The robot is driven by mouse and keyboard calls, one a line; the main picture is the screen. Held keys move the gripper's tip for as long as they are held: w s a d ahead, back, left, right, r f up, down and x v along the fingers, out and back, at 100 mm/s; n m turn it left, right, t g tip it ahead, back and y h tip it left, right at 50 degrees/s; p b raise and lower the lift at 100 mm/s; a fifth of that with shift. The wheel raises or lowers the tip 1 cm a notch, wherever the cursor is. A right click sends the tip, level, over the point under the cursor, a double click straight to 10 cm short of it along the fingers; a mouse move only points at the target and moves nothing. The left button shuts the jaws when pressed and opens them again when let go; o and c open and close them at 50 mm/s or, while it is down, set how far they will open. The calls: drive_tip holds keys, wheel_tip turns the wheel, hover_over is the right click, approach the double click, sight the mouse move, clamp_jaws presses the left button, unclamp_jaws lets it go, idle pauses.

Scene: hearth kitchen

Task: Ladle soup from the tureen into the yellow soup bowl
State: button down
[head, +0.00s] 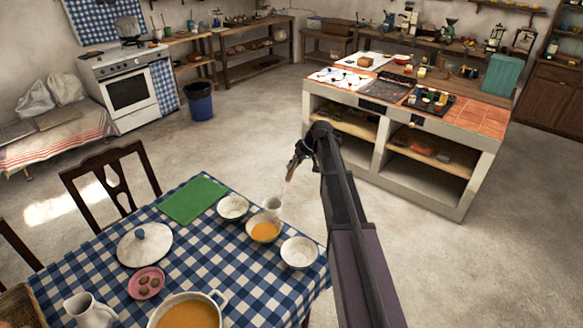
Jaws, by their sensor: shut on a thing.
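My gripper (297,160) is shut on the ladle (289,184) and holds it over the right side of the table. The ladle's pale cup (272,203) hangs just behind the middle bowl; whether it holds soup I cannot tell. The middle bowl (263,241) is pale yellowish and has orange soup in it. A second bowl (232,217) at its left and a white bowl (299,263) at its right show no orange soup. The white tureen (219,297) stands at the bottom edge, partly cut off, open and with orange soup inside.
The blue checked table (215,262) also holds a green board (193,199), a white lid (144,248), a pink plate (134,291) with brown pieces and a white jug (92,314). A chair (107,180) stands behind. A tiled counter (460,150) stands beyond open floor.

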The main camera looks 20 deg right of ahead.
drive_tip(key=shift+r+p, duration=0.45)
drive_tip(key=shift+r, duration=0.3)
